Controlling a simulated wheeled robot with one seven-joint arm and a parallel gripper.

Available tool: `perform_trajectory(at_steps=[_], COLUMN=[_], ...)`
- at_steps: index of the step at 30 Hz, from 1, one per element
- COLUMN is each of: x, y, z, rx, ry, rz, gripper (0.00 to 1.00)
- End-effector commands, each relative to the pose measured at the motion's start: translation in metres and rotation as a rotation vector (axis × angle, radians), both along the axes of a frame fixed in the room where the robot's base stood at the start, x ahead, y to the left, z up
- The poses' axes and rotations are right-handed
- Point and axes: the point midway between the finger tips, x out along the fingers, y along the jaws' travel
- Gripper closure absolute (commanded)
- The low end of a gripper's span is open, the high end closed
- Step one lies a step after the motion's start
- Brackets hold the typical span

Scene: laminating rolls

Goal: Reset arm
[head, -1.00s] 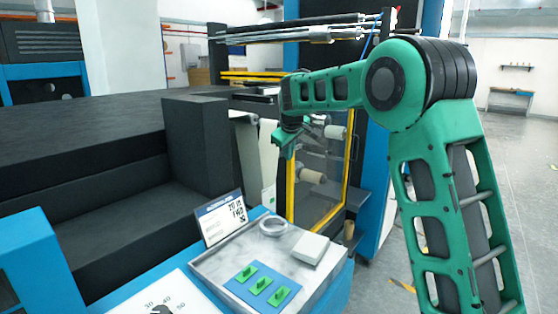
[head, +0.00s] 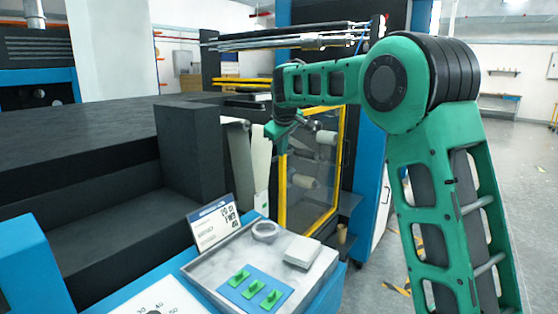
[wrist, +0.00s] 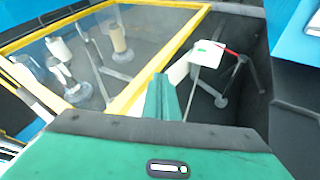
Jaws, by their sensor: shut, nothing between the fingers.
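My gripper (head: 271,132) hangs at the end of my green arm in the head view, in front of the laminating machine and left of its yellow-framed window. In the wrist view my gripper's green fingers (wrist: 160,98) are together with nothing between them. Past the fingers, a white piece (wrist: 206,54) with a small green mark shows near a red rod. The yellow-framed window (wrist: 140,75) fills the upper left, with white rolls (wrist: 60,50) behind it.
A grey tray (head: 215,262) at the front holds a ring (head: 265,231), a pale box (head: 302,251) and a blue plate with green switches (head: 254,287). A label stand (head: 212,224) is beside it. Dark machine blocks (head: 190,150) stand left. Open floor (head: 520,180) lies right.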

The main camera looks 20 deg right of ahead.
Motion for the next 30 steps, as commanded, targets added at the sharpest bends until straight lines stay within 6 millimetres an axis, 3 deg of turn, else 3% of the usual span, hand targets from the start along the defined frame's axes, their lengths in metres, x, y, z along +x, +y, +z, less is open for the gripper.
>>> perform_trajectory(at_steps=[4, 11, 14, 16, 20, 24, 30], x=[-0.011, -0.022, -0.036, -0.056, -0.115, -0.192, -0.31], y=[0.001, 0.0, -0.012, -0.031, -0.079, -0.124, -0.165], z=[0.021, 0.034, 0.033, 0.029, 0.013, -0.012, -0.053], rx=[0.001, 0.003, 0.013, 0.031, 0.084, 0.15, 0.25], ry=[0.001, 0.007, 0.024, 0.044, 0.104, 0.176, 0.272], rz=[-0.002, -0.007, -0.034, -0.079, -0.207, -0.363, -0.585], gripper=[1.0, 1.0, 1.0, 1.0, 1.0, 1.0, 1.0])
